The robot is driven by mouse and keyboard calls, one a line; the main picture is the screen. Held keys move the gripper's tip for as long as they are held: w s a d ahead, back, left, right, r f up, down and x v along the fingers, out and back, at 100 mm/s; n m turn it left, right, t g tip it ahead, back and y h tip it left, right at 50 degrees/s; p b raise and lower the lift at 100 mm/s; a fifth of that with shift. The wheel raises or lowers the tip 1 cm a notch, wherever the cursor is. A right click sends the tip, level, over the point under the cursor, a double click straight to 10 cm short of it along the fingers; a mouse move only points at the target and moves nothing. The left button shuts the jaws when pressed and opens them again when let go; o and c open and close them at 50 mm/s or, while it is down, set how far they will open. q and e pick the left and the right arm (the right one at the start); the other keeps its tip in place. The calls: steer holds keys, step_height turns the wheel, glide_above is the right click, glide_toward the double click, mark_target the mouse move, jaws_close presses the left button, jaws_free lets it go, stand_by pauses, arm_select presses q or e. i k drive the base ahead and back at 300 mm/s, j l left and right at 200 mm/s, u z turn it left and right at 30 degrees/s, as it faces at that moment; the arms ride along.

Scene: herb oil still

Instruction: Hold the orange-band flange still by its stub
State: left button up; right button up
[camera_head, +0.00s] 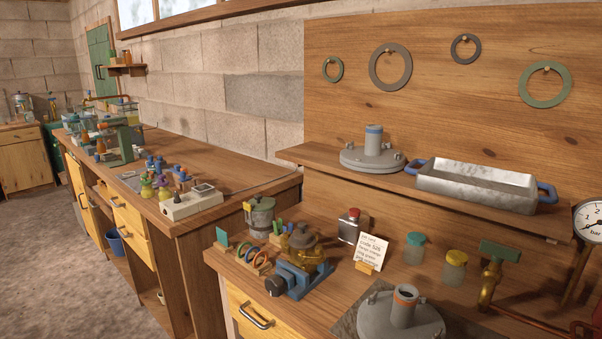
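The orange-band flange (375,322) sits on the bench at the bottom of the view, right of centre. It is a grey metal disc with a raised conical neck and bolts on its rim. Its upright stub (404,299) has an orange band near the open top. The lower edge of the flange is cut off by the picture. A similar flange with a blue band (373,149) stands on the wooden shelf above. Neither of my grippers is in view, and nothing is seen touching the orange-band stub.
A brass valve with a green handle (499,252) and pipe stand right of the flange. Two lidded jars (414,249), a white card (371,252) and a blue clamp (299,279) are behind and left. A metal tray (477,187) sits on the shelf.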

mark_target(371, 300)
steer(key=z, duration=1.25)
steer(key=i+j, duration=0.1)
steer(key=j, duration=0.3)
steer(key=i+j+z, duration=0.15)
steer(key=j, duration=0.25)
steer(key=k, duration=0.05)
